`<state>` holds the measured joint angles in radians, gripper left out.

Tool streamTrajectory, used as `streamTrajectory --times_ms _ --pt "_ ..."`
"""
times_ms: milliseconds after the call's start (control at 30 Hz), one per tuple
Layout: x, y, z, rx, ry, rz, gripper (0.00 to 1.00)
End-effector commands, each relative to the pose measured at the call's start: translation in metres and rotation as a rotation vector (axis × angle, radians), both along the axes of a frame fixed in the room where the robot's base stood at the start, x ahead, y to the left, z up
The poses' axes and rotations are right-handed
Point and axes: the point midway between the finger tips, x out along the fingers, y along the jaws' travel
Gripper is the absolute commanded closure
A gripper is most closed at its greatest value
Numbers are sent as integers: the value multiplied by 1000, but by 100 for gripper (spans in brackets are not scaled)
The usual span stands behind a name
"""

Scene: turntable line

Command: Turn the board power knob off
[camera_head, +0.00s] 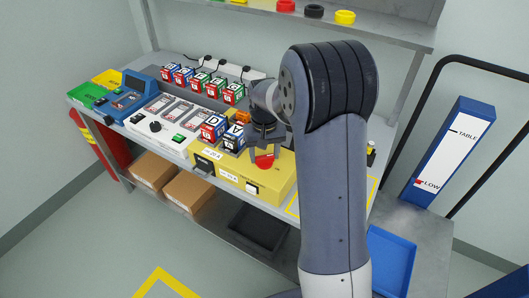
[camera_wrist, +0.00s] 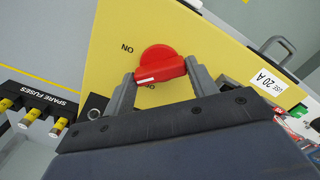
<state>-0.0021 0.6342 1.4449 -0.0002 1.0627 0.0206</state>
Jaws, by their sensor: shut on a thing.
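The board power knob is a round red knob (camera_wrist: 158,58) with a raised grip bar, on the yellow board (camera_wrist: 115,40). In the wrist view its bar lies nearly level, tilted slightly, between my gripper's (camera_wrist: 161,73) two fingers, one at each end. My gripper is shut on the knob. An upside-down "ON" label is printed to the left of the knob. In the head view the red knob (camera_head: 265,162) shows below my gripper (camera_head: 266,154) on top of the yellow board (camera_head: 228,172).
A spare fuses rack (camera_wrist: 35,101) stands beside the board in the wrist view. Fuse blocks (camera_head: 212,128) and a white panel (camera_head: 163,137) sit left of the board. A shelf (camera_head: 388,29) runs above the bench. A blue tray (camera_head: 391,260) is at the lower right.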

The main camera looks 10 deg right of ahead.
Motion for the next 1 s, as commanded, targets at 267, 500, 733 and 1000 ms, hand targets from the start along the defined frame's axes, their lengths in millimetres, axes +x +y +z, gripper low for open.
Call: streamTrajectory --times_ms 267,500,733,1000 --pt "1 0 1 0 -2 263 68" --pt "1 0 1 0 -2 482 68" --pt "1 0 1 0 -2 652 68" --pt "1 0 1 0 -3 775 68"
